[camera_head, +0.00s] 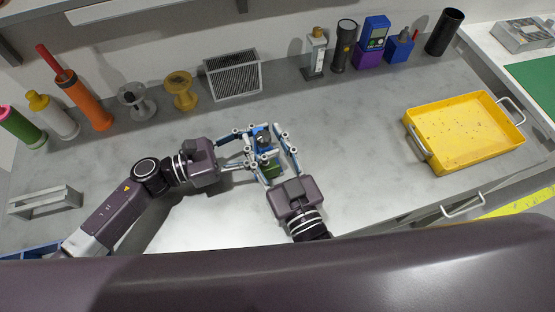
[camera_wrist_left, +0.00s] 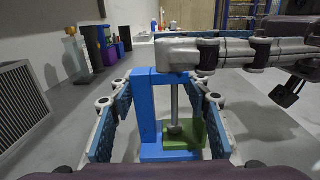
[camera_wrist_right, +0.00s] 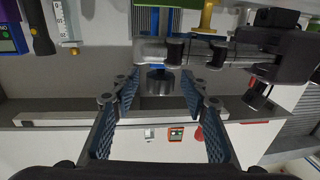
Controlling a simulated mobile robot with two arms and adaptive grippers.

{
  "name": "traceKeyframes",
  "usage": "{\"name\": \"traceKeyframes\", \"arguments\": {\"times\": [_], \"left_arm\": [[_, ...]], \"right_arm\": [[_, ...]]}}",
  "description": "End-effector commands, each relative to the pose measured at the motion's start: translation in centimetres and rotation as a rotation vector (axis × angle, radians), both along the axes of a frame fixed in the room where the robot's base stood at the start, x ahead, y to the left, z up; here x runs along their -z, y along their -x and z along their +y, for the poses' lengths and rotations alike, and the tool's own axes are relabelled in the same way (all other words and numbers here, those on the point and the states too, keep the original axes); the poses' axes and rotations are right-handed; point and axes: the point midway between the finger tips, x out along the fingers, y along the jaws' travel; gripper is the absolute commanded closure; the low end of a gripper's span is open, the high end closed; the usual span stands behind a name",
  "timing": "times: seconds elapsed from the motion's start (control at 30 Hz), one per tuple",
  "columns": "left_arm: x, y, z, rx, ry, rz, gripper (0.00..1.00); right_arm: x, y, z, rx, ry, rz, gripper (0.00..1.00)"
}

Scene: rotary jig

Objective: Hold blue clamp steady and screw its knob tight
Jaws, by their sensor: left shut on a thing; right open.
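The blue clamp (camera_head: 257,132) stands on the grey bench between my two grippers. In the left wrist view the blue clamp (camera_wrist_left: 148,108) is upright, with a metal screw (camera_wrist_left: 175,105) above a green block (camera_wrist_left: 184,134) in its opening. My left gripper (camera_wrist_left: 160,125) is shut on the clamp, with a finger on each side. My right gripper (camera_wrist_right: 160,90) is open, its fingers on either side of the dark knob (camera_wrist_right: 160,82), with gaps showing at both sides. In the left wrist view a grey right finger crosses the clamp's top and hides the knob.
A yellow tray (camera_head: 465,130) sits at the right. A wire-mesh box (camera_head: 232,75), two spools (camera_head: 180,90) and several tools line the back. A grey rack (camera_head: 45,202) stands at the left. The bench between clamp and tray is clear.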

Motion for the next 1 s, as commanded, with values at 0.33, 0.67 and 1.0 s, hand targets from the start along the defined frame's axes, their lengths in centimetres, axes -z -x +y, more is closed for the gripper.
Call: {"name": "traceKeyframes", "arguments": {"times": [0.33,0.67,1.0], "left_arm": [[0.1,-0.2,0.2,-0.005,-0.003,0.0,0.95],[0.1,-0.2,0.2,-0.005,-0.003,-0.001,0.95],[0.0,-0.2,0.1,-0.005,-0.002,-0.001,0.95]], "right_arm": [[0.2,5.9,-1.9,0.0,0.002,0.005,0.59],[0.0,9.7,-3.2,0.0,0.0,0.0,0.59],[-0.1,10.3,-3.4,0.0,0.0,-0.003,0.59]]}}
